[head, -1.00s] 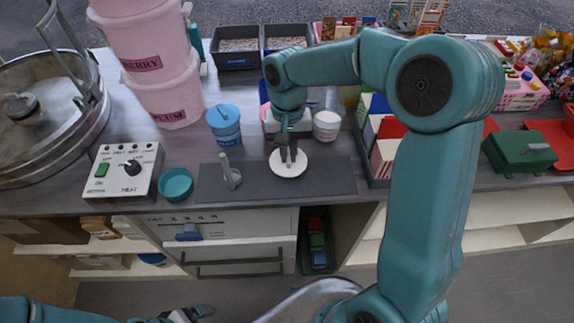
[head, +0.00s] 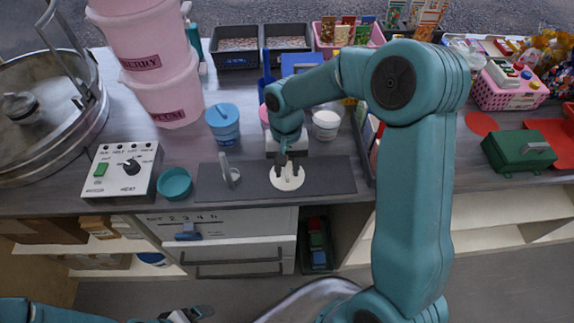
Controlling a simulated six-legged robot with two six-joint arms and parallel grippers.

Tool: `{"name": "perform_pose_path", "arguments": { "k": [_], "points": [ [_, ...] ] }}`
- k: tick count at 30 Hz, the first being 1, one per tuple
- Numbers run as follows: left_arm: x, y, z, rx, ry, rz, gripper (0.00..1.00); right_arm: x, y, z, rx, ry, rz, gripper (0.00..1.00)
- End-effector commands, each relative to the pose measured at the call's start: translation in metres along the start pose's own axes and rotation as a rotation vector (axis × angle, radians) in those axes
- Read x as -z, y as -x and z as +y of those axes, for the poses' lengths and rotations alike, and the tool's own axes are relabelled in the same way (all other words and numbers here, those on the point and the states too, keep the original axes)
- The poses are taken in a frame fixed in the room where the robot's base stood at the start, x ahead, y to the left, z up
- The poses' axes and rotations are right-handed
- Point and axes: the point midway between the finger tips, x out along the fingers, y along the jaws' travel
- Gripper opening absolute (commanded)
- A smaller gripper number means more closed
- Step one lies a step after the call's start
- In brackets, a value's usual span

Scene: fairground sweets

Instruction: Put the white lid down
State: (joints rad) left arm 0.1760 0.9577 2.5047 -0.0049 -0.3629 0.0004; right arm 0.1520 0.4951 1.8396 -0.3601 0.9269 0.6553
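The white lid (head: 277,184) is a small round disc with a raised pale handle. It appears to lie flat on the dark grey mat (head: 330,175) near the front of the counter. My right gripper (head: 283,160) points down just behind and above the lid's handle. Its fingers look narrow and dark, and I cannot tell whether they touch the handle or how far apart they are. My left gripper (head: 187,314) shows only in part at the bottom edge, low in front of the cabinet, apart from the lid.
A grey upright handle (head: 228,172) stands on the mat left of the lid. A teal bowl (head: 175,184), a heat control box (head: 122,171) and a blue-lidded tub (head: 223,123) stand further left. A white tub (head: 326,124) stands behind. The mat's right part is clear.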

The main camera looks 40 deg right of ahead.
Motion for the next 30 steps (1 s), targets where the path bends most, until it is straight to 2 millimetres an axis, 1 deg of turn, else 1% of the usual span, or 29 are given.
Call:
{"name": "perform_pose_path", "arguments": {
  "k": [9,12,13,17,21,24,27,30],
  "points": [
    [0.000,0.001,0.000,0.000,0.000,0.000,1.00,0.000,0.000,0.000,-0.001,0.000,-0.001,0.36],
    [0.000,0.007,0.002,0.000,0.000,0.000,1.00,-0.001,0.007,0.000,-0.001,0.000,-0.001,0.36],
    [0.000,0.004,0.001,0.000,0.000,0.001,1.00,0.000,0.009,0.000,0.000,0.000,0.002,0.36],
    [0.000,0.003,0.001,0.000,0.000,0.000,1.00,0.001,0.034,0.000,0.002,-0.001,0.006,0.36],
    [0.000,0.003,0.001,0.000,0.000,0.000,1.00,0.000,0.068,0.000,0.002,0.001,0.005,0.36],
    [0.000,0.004,0.001,0.000,0.000,0.000,1.00,0.000,0.090,0.000,0.002,0.000,0.003,0.36],
    [0.000,0.005,0.002,0.000,0.000,0.000,1.00,0.000,0.107,-0.001,0.001,0.000,0.002,0.36],
    [0.000,0.005,0.002,0.000,0.000,0.000,1.00,0.000,0.118,0.000,0.000,0.000,0.000,0.36]
  ]
}}
